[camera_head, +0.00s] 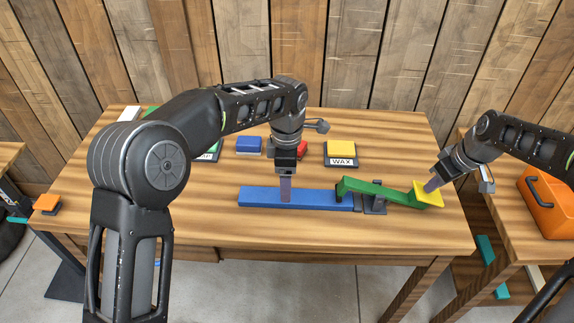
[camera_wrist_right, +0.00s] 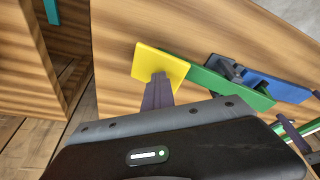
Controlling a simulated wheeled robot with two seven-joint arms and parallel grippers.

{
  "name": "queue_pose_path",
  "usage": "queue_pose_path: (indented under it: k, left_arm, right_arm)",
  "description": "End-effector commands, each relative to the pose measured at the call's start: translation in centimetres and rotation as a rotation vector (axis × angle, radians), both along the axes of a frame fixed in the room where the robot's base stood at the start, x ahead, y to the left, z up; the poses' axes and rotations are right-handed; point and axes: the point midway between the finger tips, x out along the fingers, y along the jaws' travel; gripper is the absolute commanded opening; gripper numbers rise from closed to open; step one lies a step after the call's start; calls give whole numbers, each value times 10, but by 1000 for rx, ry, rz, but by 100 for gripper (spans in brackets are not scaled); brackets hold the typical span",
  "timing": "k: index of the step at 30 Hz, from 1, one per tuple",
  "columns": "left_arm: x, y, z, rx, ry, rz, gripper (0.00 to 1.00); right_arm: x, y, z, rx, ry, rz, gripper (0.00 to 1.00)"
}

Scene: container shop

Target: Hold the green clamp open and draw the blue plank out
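The blue plank (camera_head: 262,197) lies flat on the table, its right end under the jaw of the green clamp (camera_head: 375,188). The clamp's lever tilts on a dark pivot block (camera_head: 374,204), with its yellow pad (camera_head: 428,194) at the low right end. Whether the jaw is clear of the plank I cannot tell. My right gripper (camera_head: 432,186) has its fingers together on the yellow pad, also seen in the right wrist view (camera_wrist_right: 157,78). My left gripper (camera_head: 286,190) is down at the plank's middle; one finger overlaps it and the other is hidden.
A yellow block (camera_head: 341,147) on a WAX holder, a blue block (camera_head: 248,145) and a red block (camera_head: 302,148) stand behind the plank. An orange case (camera_head: 549,200) is on the right. The table in front of the plank (camera_head: 290,229) is clear.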

Motion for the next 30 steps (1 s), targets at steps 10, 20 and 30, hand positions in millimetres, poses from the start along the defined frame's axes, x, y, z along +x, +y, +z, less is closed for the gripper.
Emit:
queue_pose_path:
  k: [10,20,30]
  left_arm:
    - [0,0,-50,0,1,1,75]
    - [0,0,-54,-1,-1,0,75]
    - [0,0,-54,0,-1,0,51]
  right_arm:
    - [-1,2,-2,3,5,1,0]
    - [-1,2,-2,3,5,1,0]
    - [-1,2,-2,3,5,1,0]
